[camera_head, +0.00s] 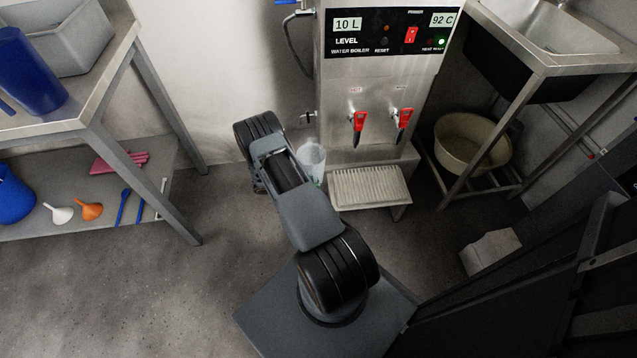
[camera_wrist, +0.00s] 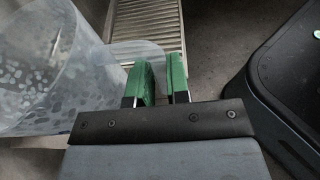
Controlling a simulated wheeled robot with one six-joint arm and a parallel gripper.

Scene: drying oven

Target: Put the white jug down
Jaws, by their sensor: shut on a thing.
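The white jug (camera_head: 312,158) is translucent and looks roughly upright in the head view, beside the left end of the water boiler's drip tray (camera_head: 370,188). My arm partly hides it. In the wrist view the jug (camera_wrist: 55,75) fills the left side, with droplet-like spots on its wall. My gripper (camera_wrist: 163,82) has green fingers, shut on the jug's handle at its right side. In the head view only a little green of my gripper (camera_head: 318,182) shows. I cannot tell how high the jug is held, or whether it touches anything below.
The steel water boiler (camera_head: 375,90) with two red-handled taps stands behind the tray. At left, a steel table (camera_head: 105,75) has a lower shelf (camera_head: 95,195) with funnels and a blue jug. A sink (camera_head: 550,35) and beige basin (camera_head: 470,140) are at right. Floor at left is clear.

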